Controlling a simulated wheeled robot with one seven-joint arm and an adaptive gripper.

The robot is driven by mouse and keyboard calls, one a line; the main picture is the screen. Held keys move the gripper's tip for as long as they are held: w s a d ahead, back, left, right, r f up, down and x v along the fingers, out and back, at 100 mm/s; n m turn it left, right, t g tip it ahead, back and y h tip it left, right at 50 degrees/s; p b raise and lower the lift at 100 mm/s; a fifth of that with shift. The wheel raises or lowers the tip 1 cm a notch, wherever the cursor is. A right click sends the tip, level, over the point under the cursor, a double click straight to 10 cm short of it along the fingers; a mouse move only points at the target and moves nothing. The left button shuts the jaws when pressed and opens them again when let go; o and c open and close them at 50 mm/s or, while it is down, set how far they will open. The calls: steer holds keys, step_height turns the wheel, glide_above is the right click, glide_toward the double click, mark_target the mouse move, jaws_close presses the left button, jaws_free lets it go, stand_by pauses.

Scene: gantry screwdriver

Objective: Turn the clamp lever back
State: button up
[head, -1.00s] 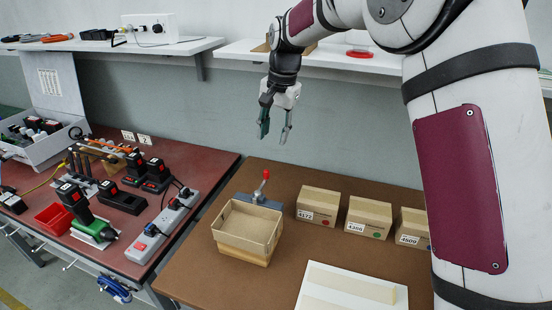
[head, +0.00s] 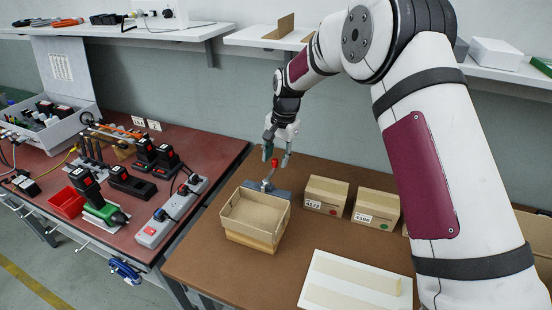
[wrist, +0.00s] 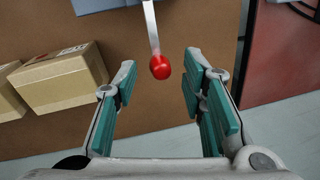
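The clamp lever (head: 269,177) stands up behind the open cardboard box, with a red ball knob (head: 275,162) at its top. In the wrist view the red knob (wrist: 160,67) sits at the end of a metal rod (wrist: 151,25), just beyond and between my fingertips. My gripper (head: 277,156) is open and points down at the knob, with no contact visible. The wrist view shows its two green-padded fingers (wrist: 160,75) spread apart with nothing held. The clamp's blue-grey base (head: 278,189) is partly hidden behind the box.
The open box (head: 247,231) sits on a wooden block on the brown table. Closed cartons (head: 326,195) stand to the right of the clamp. A white board (head: 330,292) lies in front. A red-topped bench (head: 142,216) with tools and a power strip is on the left.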

steer(key=shift+a+f, duration=0.1)
steer(key=shift+f, duration=0.55)
jaws_close()
